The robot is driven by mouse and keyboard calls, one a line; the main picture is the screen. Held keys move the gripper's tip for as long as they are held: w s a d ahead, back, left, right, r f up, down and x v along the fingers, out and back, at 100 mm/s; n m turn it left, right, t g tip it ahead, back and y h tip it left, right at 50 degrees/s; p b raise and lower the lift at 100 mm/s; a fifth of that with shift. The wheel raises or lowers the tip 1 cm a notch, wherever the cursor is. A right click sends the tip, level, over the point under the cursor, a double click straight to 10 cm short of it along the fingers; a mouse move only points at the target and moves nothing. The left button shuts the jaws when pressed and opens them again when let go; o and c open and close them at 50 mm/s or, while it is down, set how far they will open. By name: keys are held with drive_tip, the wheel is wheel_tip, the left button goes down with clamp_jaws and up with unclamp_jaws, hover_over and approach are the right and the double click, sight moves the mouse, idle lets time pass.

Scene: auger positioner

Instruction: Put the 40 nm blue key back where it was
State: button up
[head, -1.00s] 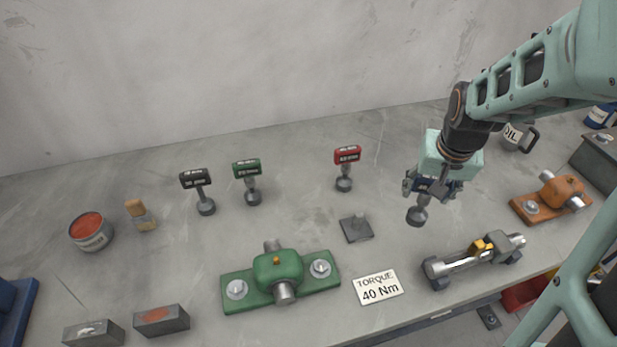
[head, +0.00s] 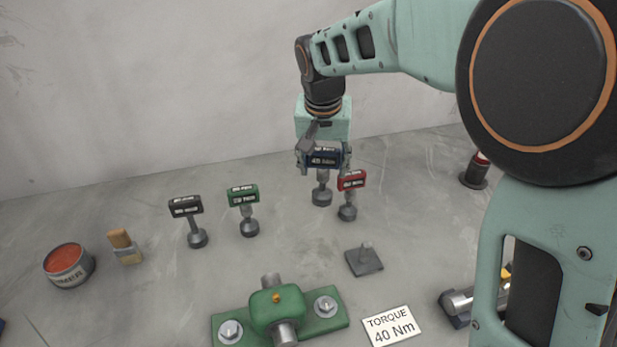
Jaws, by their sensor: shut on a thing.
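The blue key (head: 323,158), with a dark blue head reading 40 and a grey socket foot, is upright in my gripper (head: 322,160). My gripper is shut on its head from above. The key is in the back row, between the green key (head: 243,197) and the red key (head: 352,181), partly behind the red one. Its foot looks at or close to the bench top; I cannot tell whether it touches. My gripper's right finger is near the red key's head in the picture.
A black key (head: 186,206) stands left of the green one. A small grey plate with a peg (head: 364,262), a green clamp block (head: 278,309) and a torque card (head: 392,326) lie in front. A red-topped tin (head: 68,265) and a brush (head: 124,246) are at left.

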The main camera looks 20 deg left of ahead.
drive_tip(key=w+a+f, duration=0.1)
drive_tip(key=a+f, duration=0.5)
drive_tip(key=f, duration=0.3)
drive_tip(key=shift+w+a+f, duration=0.15)
drive_tip(key=shift+f, duration=0.1)
drive_tip(key=shift+f, duration=0.15)
drive_tip(key=o, duration=1.7)
